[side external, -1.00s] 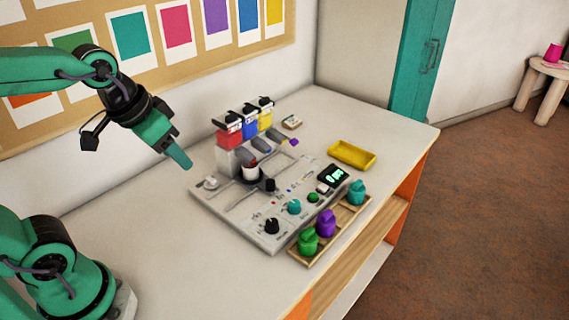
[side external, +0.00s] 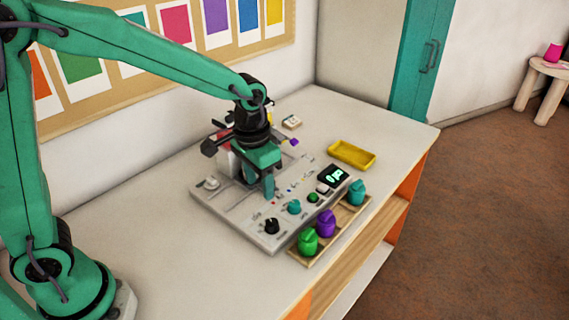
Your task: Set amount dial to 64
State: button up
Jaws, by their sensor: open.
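A grey control board (side external: 238,232) lies on the table. On it are a black dial (side external: 271,226) near the front edge and a teal dial (side external: 293,207) to its right. Their labels are too small to read, so I cannot tell which is the amount dial. A small dark display (side external: 333,177) with green digits is at the board's right end; its number is not clearly legible. My gripper (side external: 268,187) is open, pointing down over the middle of the board, behind and above the two dials. It holds nothing that I can see. It hides most of the colour dispensers behind it.
A green button (side external: 313,198) and a pale knob (side external: 323,188) sit near the display. A wooden tray (side external: 331,232) with green, purple and teal knobbed pieces stands along the board's front right. A yellow tray (side external: 352,155) lies behind. The left table is clear.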

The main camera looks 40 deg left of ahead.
aim_at(272, 222)
jog(key=shift+g, duration=0.4)
jog(key=d+f, duration=0.1)
jog(key=w+d+f, duration=0.1)
jog(key=f, duration=0.1)
jog(key=shift+w+f, duration=0.2)
jog(key=shift+f, duration=3.9)
jog(key=c, duration=1)
